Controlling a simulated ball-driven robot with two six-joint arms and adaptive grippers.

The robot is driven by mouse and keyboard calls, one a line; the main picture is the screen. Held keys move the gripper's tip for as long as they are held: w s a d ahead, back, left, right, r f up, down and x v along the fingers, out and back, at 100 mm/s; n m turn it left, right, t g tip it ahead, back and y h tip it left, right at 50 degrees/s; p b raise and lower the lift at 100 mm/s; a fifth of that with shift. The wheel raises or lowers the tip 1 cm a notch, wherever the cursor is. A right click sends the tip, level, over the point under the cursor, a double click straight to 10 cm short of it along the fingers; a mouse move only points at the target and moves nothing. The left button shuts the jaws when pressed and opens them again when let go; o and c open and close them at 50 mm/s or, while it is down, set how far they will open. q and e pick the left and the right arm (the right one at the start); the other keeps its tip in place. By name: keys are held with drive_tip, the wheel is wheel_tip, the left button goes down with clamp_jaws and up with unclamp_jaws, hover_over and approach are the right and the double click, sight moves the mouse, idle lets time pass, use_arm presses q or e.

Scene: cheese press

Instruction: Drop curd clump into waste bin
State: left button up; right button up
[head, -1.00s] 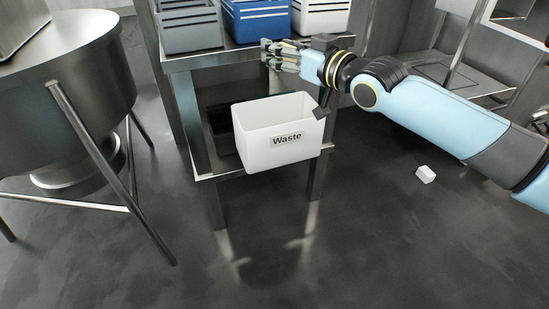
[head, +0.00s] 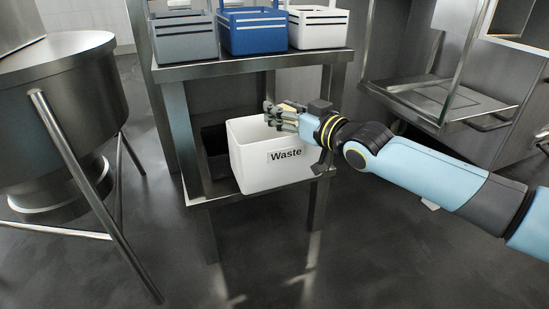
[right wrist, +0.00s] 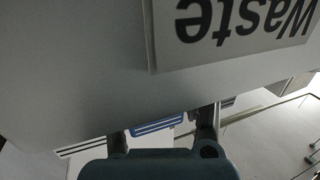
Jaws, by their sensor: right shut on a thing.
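The white waste bin (head: 268,176) stands on the lower shelf, with its "Waste" label facing me. My right gripper (head: 270,116) reaches in from the right, with its fingers over the bin's opening near the rim. It is shut on the curd clump, which is mostly hidden among the fingers. In the right wrist view the bin's front wall (right wrist: 80,70) and its upside-down label fill most of the picture, close to the hand. The fingertips and their load are hidden there. My left gripper is not in view.
Grey (head: 184,38), blue (head: 252,36) and white (head: 317,32) crates stand on the upper shelf (head: 240,62), above the hand. A dark container (head: 214,150) sits beside the bin. A steel vat (head: 65,85) stands left. A white piece (head: 430,205) lies on the floor, mostly behind my arm.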

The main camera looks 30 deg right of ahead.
drive_tip(key=shift+f, duration=0.15)
drive_tip(key=o, duration=1.3)
wheel_tip(320, 180, up, 10)
drive_tip(key=shift+r, duration=0.1)
